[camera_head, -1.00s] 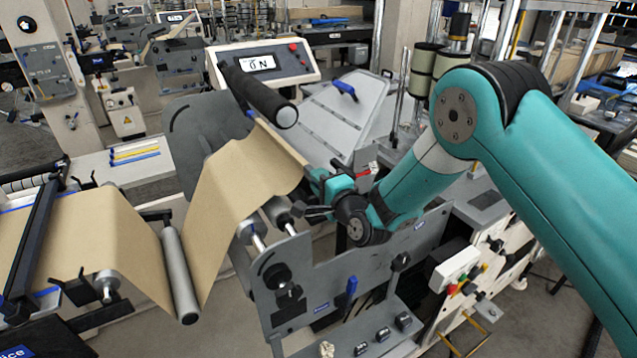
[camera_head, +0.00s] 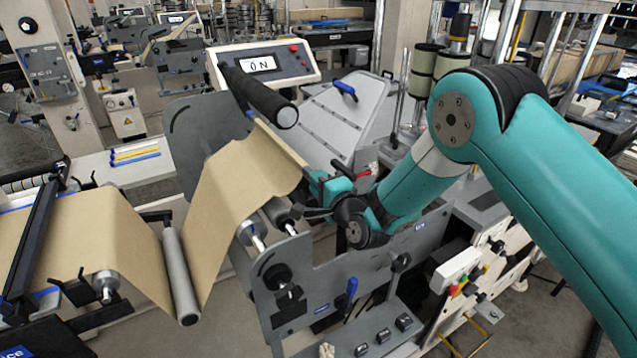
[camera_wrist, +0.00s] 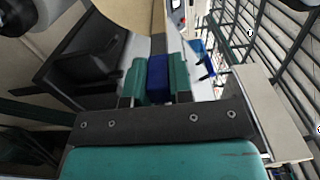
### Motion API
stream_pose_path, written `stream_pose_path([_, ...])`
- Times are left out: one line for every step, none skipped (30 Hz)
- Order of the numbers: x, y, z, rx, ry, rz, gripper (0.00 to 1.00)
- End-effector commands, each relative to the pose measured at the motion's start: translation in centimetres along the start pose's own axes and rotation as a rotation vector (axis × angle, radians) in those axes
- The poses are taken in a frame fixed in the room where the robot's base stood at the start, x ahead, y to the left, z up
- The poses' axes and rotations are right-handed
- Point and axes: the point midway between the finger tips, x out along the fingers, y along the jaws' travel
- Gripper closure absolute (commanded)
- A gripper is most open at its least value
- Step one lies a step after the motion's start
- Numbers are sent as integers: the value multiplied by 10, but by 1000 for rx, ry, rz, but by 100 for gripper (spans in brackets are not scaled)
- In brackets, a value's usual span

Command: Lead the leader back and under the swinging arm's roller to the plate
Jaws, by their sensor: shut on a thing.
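The brown kraft leader (camera_head: 235,180) runs from the left, under a silver roller (camera_head: 180,275), then rises to the right. Its raised end curls over near my gripper (camera_head: 314,184), and brown web also fills the top of the wrist view (camera_wrist: 130,14). My gripper (camera_wrist: 158,78) is shut on the leader, with a blue piece (camera_wrist: 158,80) between its teal fingers. The exact grip line is hidden. The swinging arm's black roller (camera_head: 258,93) hangs above the leader's upper end; I cannot tell whether they touch. A sloping grey plate (camera_head: 325,125) with a blue handle lies behind my gripper.
Grey side plates stand behind (camera_head: 190,115) and in front (camera_head: 340,265) of the web path. Two metal rollers (camera_head: 251,235) sit below the raised web. A control box (camera_head: 265,65) reading ON stands behind. A black bar (camera_head: 38,240) crosses the web at left.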

Motion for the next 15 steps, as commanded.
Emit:
stream_pose_path([0,-1,0,0,0,-2,100])
stream_pose_path([0,-1,0,0,0,-2,100])
stream_pose_path([0,-1,0,0,0,-2,100])
stream_pose_path([0,0,0,0,0,-2,100])
stream_pose_path([0,0,0,0,0,-2,100])
stream_pose_path([0,1,0,0,0,-2,100])
stream_pose_path([0,2,0,0,0,-2,100])
stream_pose_path([0,3,0,0,0,-1,100])
stream_pose_path([0,4,0,0,0,-1,100])
stream_pose_path([0,6,0,0,0,-1,100])
stream_pose_path([0,7,0,0,0,-1,100])
stream_pose_path([0,9,0,0,0,-1,100])
stream_pose_path([0,10,0,0,0,-1,100])
stream_pose_path([0,12,0,0,0,-1,100])
stream_pose_path([0,14,0,0,0,-1,100])
